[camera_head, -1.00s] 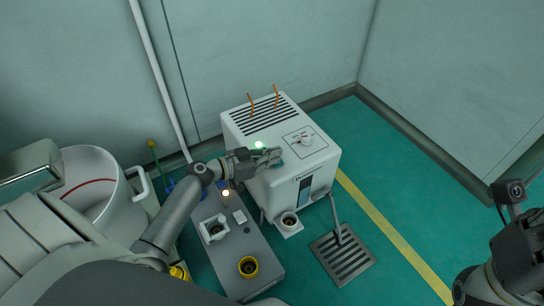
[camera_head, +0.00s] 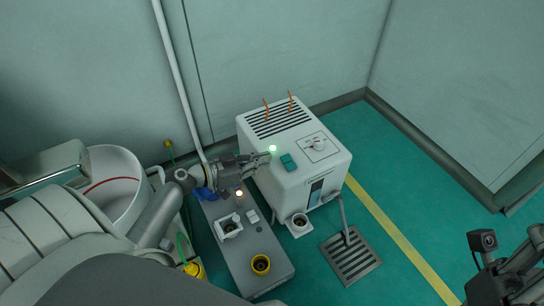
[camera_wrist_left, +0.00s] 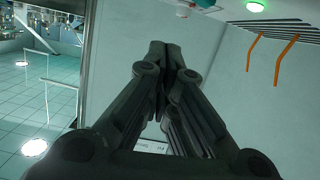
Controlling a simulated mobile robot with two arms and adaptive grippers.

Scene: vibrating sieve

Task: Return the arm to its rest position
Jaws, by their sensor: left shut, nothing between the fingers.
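My left gripper (camera_head: 264,160) is shut and empty. In the head view it points right, at the left upper edge of the white machine (camera_head: 318,160), close to a green lamp (camera_head: 273,148) and a teal switch (camera_head: 288,162). I cannot tell whether it touches the machine. In the left wrist view its two fingers (camera_wrist_left: 168,62) meet at the tips with nothing between them. My right gripper (camera_head: 510,270) shows only in part at the lower right edge of the head view, and its fingertips are not clear.
A white drum (camera_head: 118,170) is at the left. A floor grate (camera_head: 350,257) lies in front of the machine. The green floor at the right is free.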

